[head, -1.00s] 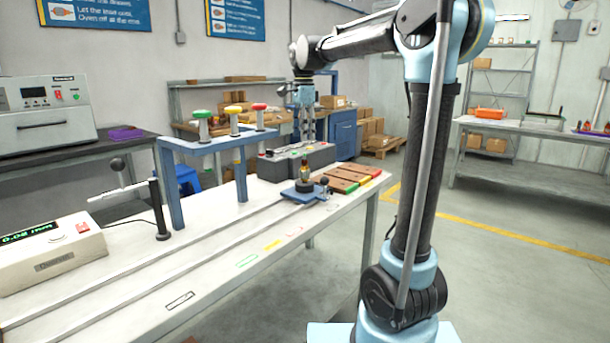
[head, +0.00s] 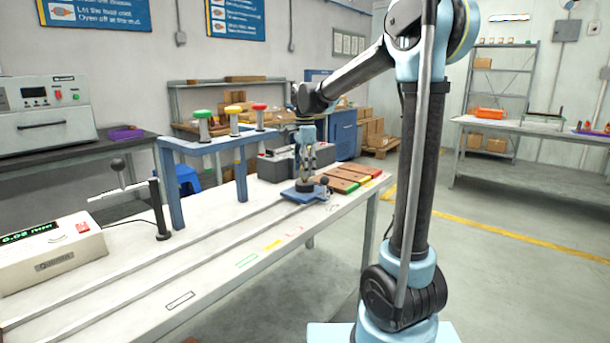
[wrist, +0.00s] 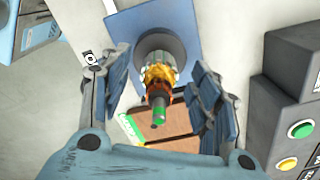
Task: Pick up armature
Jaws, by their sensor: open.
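The armature (wrist: 158,82), with copper windings and a green shaft tip, stands on a dark round base on a blue plate (wrist: 190,20). In the head view the blue plate (head: 299,196) sits on the white bench, and the armature is mostly hidden by my gripper (head: 307,165). In the wrist view my gripper (wrist: 158,90) is open, with one finger on each side of the armature. Gaps show between the armature and both fingers. I cannot tell how deep the fingertips are along it.
Brown slabs with coloured ends (head: 345,178) lie right of the plate. A dark control box with buttons (head: 278,165) stands behind it. A blue stand (head: 174,190) with coloured spools is to the left. The bench front (head: 215,275) is mostly clear.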

